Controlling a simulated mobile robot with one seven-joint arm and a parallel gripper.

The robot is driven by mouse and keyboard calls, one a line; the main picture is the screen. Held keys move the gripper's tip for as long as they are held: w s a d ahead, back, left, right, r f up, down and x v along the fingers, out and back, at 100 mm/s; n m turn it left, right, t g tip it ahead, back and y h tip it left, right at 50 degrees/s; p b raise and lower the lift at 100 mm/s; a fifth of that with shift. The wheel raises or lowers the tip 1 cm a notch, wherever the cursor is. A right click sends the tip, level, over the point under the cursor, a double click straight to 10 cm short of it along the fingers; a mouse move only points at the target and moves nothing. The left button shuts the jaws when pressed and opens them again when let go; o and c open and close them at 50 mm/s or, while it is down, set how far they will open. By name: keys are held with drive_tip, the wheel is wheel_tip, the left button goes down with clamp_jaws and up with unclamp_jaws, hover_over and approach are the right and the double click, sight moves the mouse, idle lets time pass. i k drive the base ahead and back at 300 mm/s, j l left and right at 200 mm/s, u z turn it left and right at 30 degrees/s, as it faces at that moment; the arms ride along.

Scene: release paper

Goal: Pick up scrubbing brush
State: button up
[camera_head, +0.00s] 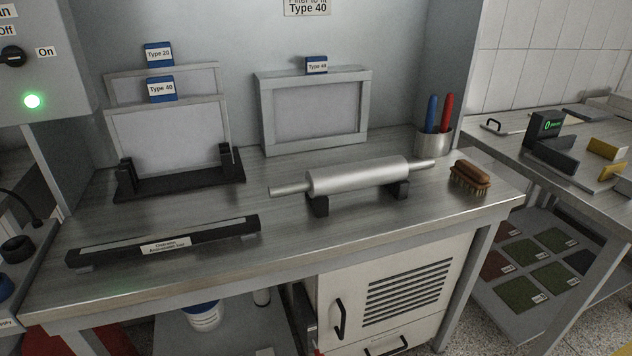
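The scrubbing brush (470,178) lies near the right end of the grey metal workbench (290,238). It has a brown wooden back on top and pale bristles facing down onto the bench. Nothing covers it, and there is clear bench surface around it. My gripper is not in the camera view, so its place and state cannot be seen.
A metal roller (357,175) rests on black supports left of the brush. A metal cup (433,142) with a blue and a red handle stands behind it. Framed panels (314,108) stand at the back. A black bar (165,242) lies front left. A second table (560,150) is at right.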

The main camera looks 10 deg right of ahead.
sight(469, 175)
drive_tip(key=z, duration=0.7)
drive_tip(key=i+l+z, duration=0.1)
drive_tip(key=i+z, duration=0.5)
drive_tip(key=z, duration=0.2)
drive_tip(key=i, duration=0.9)
drive_tip(key=j, duration=0.05)
